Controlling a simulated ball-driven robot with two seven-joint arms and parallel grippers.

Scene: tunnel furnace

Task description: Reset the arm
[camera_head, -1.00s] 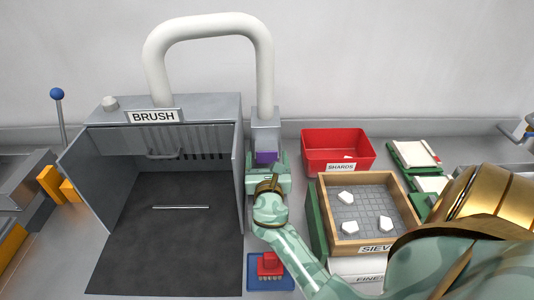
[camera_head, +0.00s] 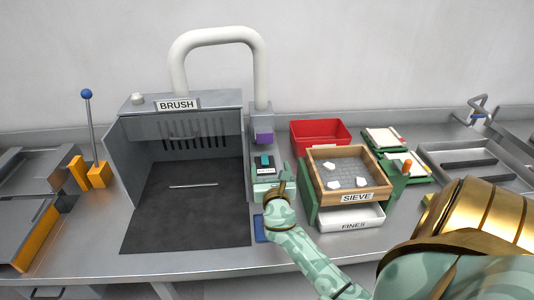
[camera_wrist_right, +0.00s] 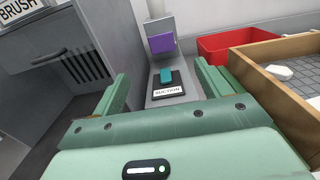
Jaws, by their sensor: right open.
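My right gripper (camera_head: 270,180) is open and empty in the head view, with its arm coming in from the lower right. It is just in front of the black suction switch (camera_head: 264,166) with a teal rocker. In the right wrist view the two green fingers (camera_wrist_right: 163,88) stand wide apart, and the suction switch (camera_wrist_right: 166,88) shows between and beyond them with nothing gripped. A purple block (camera_head: 264,138) is on the grey post behind the switch. My left gripper is not in view.
The brush booth (camera_head: 140,150) stands left of the gripper. The wooden sieve (camera_head: 384,193), holding white pieces, is at the right above the fines tray (camera_head: 350,218). A red bin (camera_head: 320,133) stands behind. A blue mat (camera_head: 259,228) is partly hidden by my arm.

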